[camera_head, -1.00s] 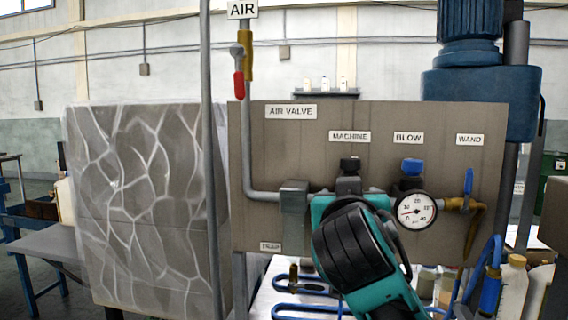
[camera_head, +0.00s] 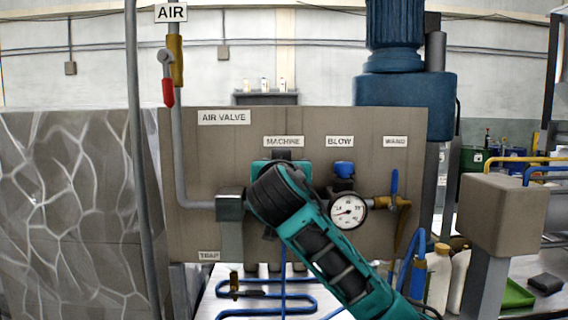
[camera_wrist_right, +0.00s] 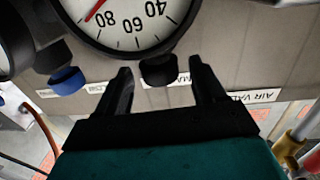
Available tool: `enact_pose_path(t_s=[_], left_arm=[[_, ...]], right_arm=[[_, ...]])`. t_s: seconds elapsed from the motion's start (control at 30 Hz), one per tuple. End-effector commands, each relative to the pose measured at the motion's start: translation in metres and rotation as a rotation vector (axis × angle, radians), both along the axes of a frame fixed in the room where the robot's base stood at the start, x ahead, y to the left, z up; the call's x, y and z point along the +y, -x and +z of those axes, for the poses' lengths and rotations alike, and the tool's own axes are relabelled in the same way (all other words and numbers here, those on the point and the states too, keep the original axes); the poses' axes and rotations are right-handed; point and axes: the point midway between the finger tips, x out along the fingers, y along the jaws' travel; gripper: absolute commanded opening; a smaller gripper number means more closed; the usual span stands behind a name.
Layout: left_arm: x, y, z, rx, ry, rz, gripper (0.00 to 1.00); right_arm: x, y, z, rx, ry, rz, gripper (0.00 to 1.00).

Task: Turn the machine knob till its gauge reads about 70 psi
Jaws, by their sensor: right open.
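The black machine knob (camera_head: 281,155) sits under the MACHINE label in the head view, just above my right wrist. In the right wrist view, the knob (camera_wrist_right: 158,70) lies between the spread fingers of my right gripper (camera_wrist_right: 160,78), with gaps on both sides. A large white gauge (camera_wrist_right: 132,22) shows upside down beyond it, with 40, 60 and 80 marks. Part of a red needle shows at its upper left; the dial is cut off, so I cannot tell the reading. My right arm hides the machine gauge in the head view. My left gripper is out of view.
The blue blow knob (camera_head: 344,169) and its gauge (camera_head: 348,212) are close to the right of my arm. A blue wand valve (camera_head: 394,182) is farther right. The red-handled air valve (camera_head: 168,85) and a grey vertical pole (camera_head: 137,150) stand at the left.

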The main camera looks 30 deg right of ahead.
Motion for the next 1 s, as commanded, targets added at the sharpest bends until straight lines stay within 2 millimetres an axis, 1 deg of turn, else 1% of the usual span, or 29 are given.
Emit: enact_pose_path(t_s=[0.1, 0.2, 0.47, 1.0], left_arm=[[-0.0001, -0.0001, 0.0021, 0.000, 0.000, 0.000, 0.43], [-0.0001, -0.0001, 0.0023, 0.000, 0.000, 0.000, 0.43], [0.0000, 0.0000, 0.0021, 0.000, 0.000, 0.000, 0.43], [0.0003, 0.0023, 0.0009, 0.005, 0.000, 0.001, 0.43]], right_arm=[[-0.0061, -0.0083, 0.0003, 0.001, 0.001, 0.000, 0.69], [-0.0083, -0.0117, -0.0002, 0.001, -0.001, 0.001, 0.69], [-0.0086, -0.0122, -0.0005, 0.000, 0.000, 0.002, 0.69], [-0.0083, -0.0119, -0.0004, 0.000, 0.000, 0.001, 0.18]])
